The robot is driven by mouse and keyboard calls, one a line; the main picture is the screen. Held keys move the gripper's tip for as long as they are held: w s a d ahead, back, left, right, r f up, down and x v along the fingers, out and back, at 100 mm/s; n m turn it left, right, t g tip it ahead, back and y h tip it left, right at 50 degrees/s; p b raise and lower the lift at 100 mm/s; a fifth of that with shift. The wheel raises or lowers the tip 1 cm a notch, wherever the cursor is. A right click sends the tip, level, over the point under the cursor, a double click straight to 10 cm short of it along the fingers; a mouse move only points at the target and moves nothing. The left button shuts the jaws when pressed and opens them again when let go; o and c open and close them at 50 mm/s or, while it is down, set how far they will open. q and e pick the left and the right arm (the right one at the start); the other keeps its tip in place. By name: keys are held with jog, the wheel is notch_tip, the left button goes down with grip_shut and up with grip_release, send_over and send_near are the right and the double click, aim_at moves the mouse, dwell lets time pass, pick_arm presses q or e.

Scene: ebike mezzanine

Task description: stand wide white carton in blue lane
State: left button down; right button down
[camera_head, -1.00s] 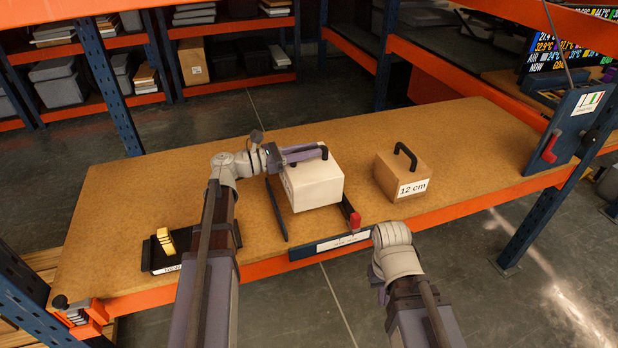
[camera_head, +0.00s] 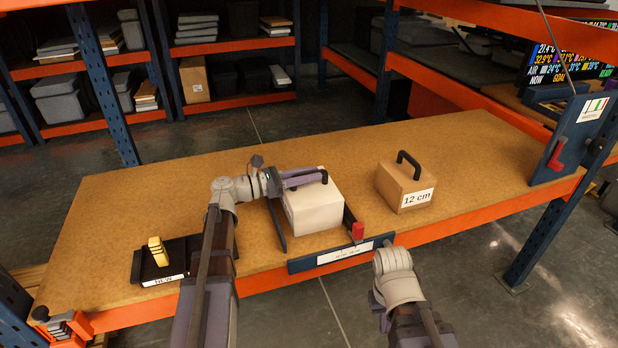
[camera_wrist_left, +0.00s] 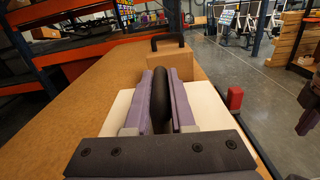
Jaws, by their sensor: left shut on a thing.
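The wide white carton (camera_head: 316,211) is upright, with a dark handle on top. It is between the two dark blue side rails of the blue lane (camera_head: 342,256), behind its labelled front plate. Its underside looks at or close to the table; I cannot tell whether it touches. My left gripper (camera_head: 318,177) is shut on the carton's handle, and the left wrist view shows the dark handle (camera_wrist_left: 160,98) between the purple fingers. My right arm is in front of the table at lower right; its fingers are not clearly visible.
A brown carton (camera_head: 405,187) marked 12 cm stands right of the lane. A red-topped post (camera_head: 357,231) is at the lane's right front. A black tray (camera_head: 172,263) with a yellow block (camera_head: 158,251) lies left. The table (camera_head: 470,145) is clear at the back and right.

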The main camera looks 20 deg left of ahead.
pick_arm(q)
jog(key=c, duration=0.8)
grip_release()
jog(key=shift+o, duration=0.2)
jog(key=v, duration=1.2)
